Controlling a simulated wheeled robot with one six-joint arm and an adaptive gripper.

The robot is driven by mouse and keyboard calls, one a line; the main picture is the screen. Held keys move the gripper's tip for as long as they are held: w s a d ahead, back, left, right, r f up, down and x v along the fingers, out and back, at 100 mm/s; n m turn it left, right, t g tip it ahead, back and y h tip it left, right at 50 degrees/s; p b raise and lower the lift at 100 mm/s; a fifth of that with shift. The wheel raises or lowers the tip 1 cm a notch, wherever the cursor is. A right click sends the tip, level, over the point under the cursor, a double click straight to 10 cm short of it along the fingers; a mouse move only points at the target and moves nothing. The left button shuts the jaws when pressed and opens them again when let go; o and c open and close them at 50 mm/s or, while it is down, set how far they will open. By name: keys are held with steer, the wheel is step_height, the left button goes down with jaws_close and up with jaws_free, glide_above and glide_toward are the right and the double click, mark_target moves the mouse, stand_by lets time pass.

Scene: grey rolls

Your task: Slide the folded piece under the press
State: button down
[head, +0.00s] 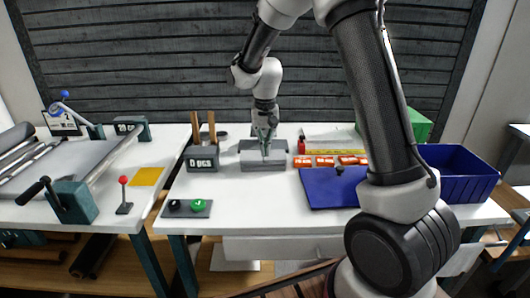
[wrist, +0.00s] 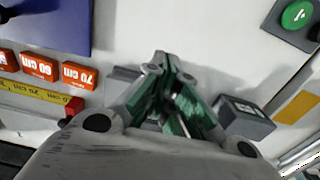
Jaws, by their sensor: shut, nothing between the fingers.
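My gripper (head: 265,148) points down over a grey block-like fixture (head: 263,164) at the middle of the white table. Its green fingers are shut with nothing between them, and they also show in the wrist view (wrist: 168,70). In the head view the fingertips overlap the fixture's top, and I cannot tell whether they touch it. The fixture is mostly hidden behind the fingers in the wrist view. No folded piece is clearly seen, and I cannot tell which thing is the press. A flat yellow piece (head: 147,176) lies on the left part of the table.
Orange length labels (head: 325,161), a blue board (head: 328,187) and a blue bin (head: 458,172) lie to the right. A button panel (head: 187,208) is in front. The table's front middle is clear.

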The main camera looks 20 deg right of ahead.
steer(key=c, duration=2.2)
jaws_free()
